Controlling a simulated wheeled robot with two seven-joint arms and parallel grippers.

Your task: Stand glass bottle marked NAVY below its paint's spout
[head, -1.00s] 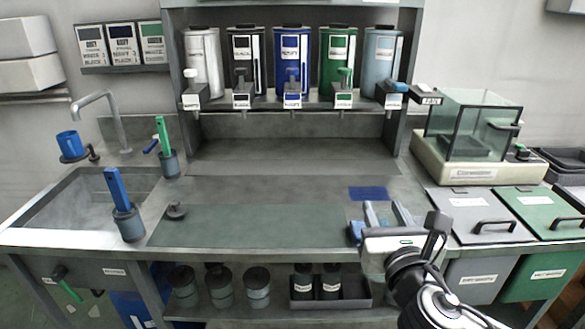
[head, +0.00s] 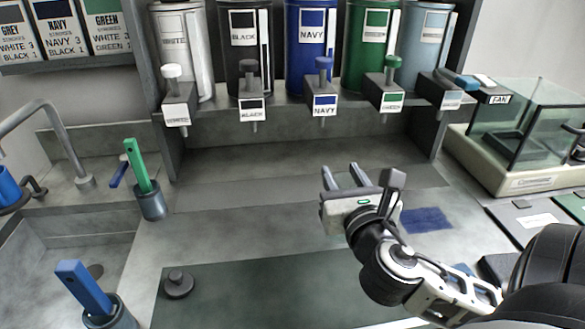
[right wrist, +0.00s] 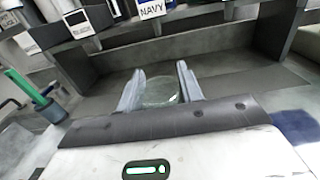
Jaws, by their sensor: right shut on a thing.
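My right gripper (head: 346,171) is shut on a clear glass bottle, seen between its fingers in the right wrist view (right wrist: 160,90). The glass is hard to make out in the head view, and no mark on it is readable. The blue NAVY paint canister (head: 311,45) stands on the rack shelf. Its blue-handled spout (head: 323,75) with a NAVY label juts over the shelf edge. The gripper is low over the counter, in front of and slightly right of that spout. I cannot tell whether the bottle touches the counter. My left gripper is not in view.
WHITE (head: 180,60), BLACK (head: 245,55) and green (head: 371,50) canisters flank NAVY. Spouts overhang the counter. A glass-sided box (head: 530,120) stands at right. Brush cups (head: 151,203) are at left, and a dark knobbed disc (head: 178,285) lies in front. The counter under the spouts is clear.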

